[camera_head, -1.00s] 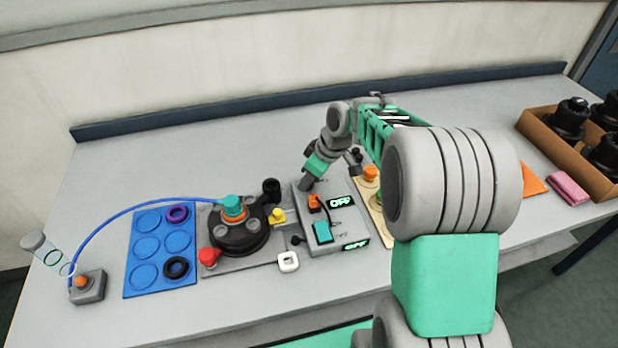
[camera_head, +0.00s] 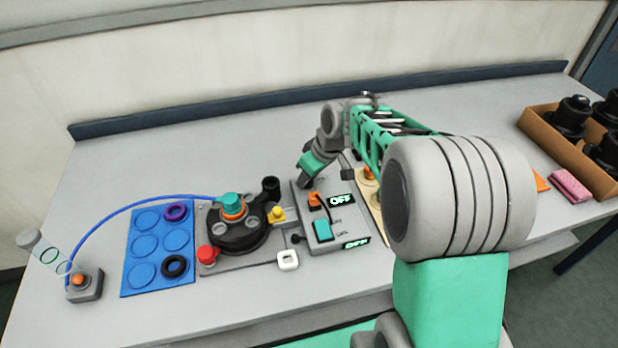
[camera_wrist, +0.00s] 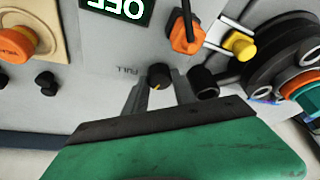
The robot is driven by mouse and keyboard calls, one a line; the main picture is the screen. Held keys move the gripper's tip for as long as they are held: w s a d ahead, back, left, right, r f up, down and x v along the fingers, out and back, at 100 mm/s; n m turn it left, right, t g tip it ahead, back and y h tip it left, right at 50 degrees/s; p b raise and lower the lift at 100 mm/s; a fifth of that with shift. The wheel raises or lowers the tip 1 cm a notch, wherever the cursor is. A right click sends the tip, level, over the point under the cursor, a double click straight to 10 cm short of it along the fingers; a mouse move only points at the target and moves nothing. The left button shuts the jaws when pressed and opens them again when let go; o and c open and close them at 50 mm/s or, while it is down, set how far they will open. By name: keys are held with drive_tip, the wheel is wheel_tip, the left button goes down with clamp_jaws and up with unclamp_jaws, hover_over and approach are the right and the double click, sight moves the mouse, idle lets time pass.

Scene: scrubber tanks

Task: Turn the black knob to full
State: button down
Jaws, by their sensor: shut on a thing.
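The black knob (camera_wrist: 159,74) sits on the grey control panel (camera_wrist: 115,50), with a yellow pointer mark on its near side. An upside-down FULL label shows on the panel just left of it in the wrist view. My gripper (camera_wrist: 159,88) has its two grey fingers on either side of the knob, shut on it. In the head view my gripper (camera_head: 304,187) is at the far left corner of the panel (camera_head: 340,222) and hides the knob.
An orange switch (camera_head: 315,200) and a teal switch (camera_head: 322,230) are on the panel. A round black device (camera_head: 237,238) with a red button (camera_head: 206,254) stands to the left. A tan board with an orange knob (camera_head: 369,173) is on the right, close to my arm.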

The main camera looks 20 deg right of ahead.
drive_tip(key=m+h+b, duration=0.1)
drive_tip(key=m, duration=0.1)
drive_tip(key=m+t+h, duration=0.1)
drive_tip(key=m, duration=0.2)
drive_tip(key=shift+a+b, duration=0.2)
drive_tip(key=shift+b, duration=0.2)
drive_tip(key=shift+r+m+h+b, duration=0.1)
drive_tip(key=shift+m+h+b, duration=0.5)
drive_tip(key=shift+m, duration=1.6)
drive_tip(key=c, duration=1)
unclamp_jaws()
drive_tip(key=shift+c, duration=0.2)
drive_tip(key=v, duration=0.7)
drive_tip(key=shift+a+r, duration=0.2)
drive_tip(key=shift+r, duration=0.15)
drive_tip(key=shift+s, duration=0.1)
